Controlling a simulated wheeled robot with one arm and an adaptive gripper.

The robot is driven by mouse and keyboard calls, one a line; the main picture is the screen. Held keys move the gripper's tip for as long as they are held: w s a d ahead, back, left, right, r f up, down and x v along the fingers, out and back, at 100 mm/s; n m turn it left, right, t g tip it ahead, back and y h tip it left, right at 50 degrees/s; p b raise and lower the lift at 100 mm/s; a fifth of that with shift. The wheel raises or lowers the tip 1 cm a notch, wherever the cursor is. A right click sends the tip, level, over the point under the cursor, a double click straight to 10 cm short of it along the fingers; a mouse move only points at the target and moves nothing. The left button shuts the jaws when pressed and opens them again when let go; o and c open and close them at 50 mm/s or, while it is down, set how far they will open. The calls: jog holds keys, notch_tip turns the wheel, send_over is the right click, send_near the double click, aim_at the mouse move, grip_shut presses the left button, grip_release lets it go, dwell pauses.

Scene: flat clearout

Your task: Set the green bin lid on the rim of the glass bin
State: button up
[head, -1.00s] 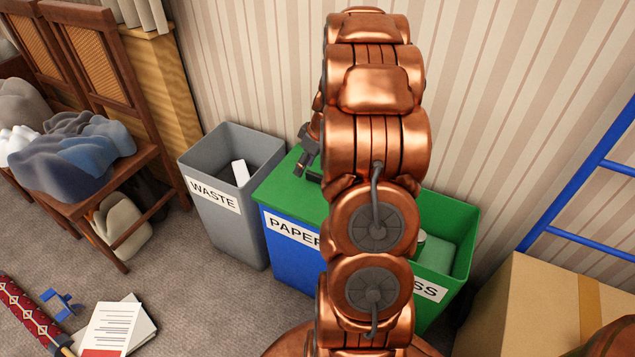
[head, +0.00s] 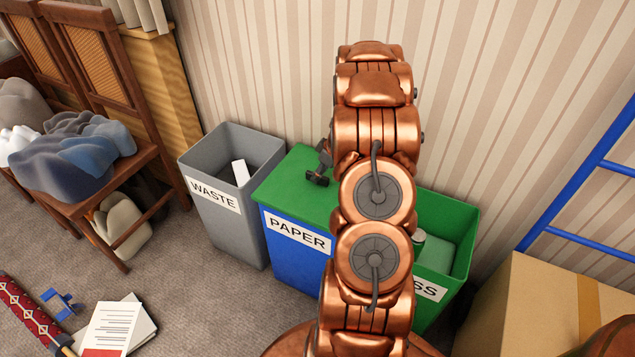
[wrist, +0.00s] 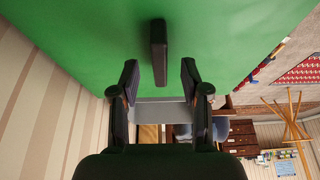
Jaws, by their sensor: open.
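The green bin lid (head: 290,185) lies flat on top of the blue bin labelled PAPER (head: 290,262). In the wrist view the lid (wrist: 80,30) fills the upper part, with a dark upright handle (wrist: 158,52) on it. The green glass bin (head: 466,245) stands to the right and is open on top; my arm hides its left part and all but "SS" of its label. My gripper (head: 319,172) is low over the lid, partly hidden by my arm. In the wrist view my gripper (wrist: 159,80) is open and empty, its fingertips either side of the handle's line, just short of it.
A grey WASTE bin (head: 228,205) stands open to the left, with a white item inside. A cardboard box (head: 535,305) and a blue ladder (head: 580,175) are at the right. A chair with clothes (head: 75,155) and papers (head: 115,328) are at the left. A striped wall is behind.

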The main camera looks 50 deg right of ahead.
jog(key=shift+w+f, duration=0.3)
jog(key=shift+f, duration=0.35)
grip_shut()
